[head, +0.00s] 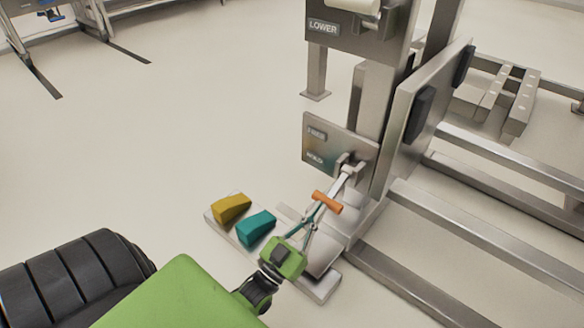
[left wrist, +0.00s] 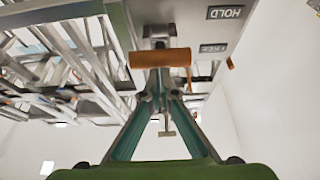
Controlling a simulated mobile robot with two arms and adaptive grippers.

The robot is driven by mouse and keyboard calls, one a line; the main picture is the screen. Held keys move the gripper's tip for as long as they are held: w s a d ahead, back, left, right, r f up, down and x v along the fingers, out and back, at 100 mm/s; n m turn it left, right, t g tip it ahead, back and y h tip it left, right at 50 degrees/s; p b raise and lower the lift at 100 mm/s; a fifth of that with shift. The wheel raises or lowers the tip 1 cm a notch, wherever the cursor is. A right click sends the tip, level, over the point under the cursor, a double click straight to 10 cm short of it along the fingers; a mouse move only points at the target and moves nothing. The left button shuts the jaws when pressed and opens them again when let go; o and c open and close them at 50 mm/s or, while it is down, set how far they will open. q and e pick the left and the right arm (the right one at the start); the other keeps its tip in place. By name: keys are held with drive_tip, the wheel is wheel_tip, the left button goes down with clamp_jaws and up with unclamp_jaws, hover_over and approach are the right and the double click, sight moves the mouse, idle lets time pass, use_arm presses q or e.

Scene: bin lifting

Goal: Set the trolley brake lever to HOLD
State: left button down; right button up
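The brake lever is a grey arm with an orange handle (head: 327,203), which slants down and left from a pivot on a metal plate (head: 312,146). The plate carries a FREE label above a HOLD label; both show inverted in the left wrist view, HOLD (left wrist: 225,13) above FREE. My left gripper (head: 316,213) is at the orange handle. In the left wrist view the handle (left wrist: 160,58) lies crosswise just beyond the two teal fingers (left wrist: 160,92), whose tips stand apart with a narrow gap. Contact is unclear. My right gripper is not in view.
A yellow wedge (head: 231,207) and a teal wedge (head: 257,228) sit on a low grey tray (head: 325,286) beside the gripper. The trolley's column, upright panel (head: 430,100) and floor rails (head: 480,225) stand right. Open floor lies to the left.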

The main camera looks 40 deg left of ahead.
use_arm(q)
drive_tip(key=s+f, duration=0.1)
drive_tip(key=s, duration=1.4)
drive_tip(key=shift+s+a, duration=0.2)
drive_tip(key=shift+a, duration=0.15)
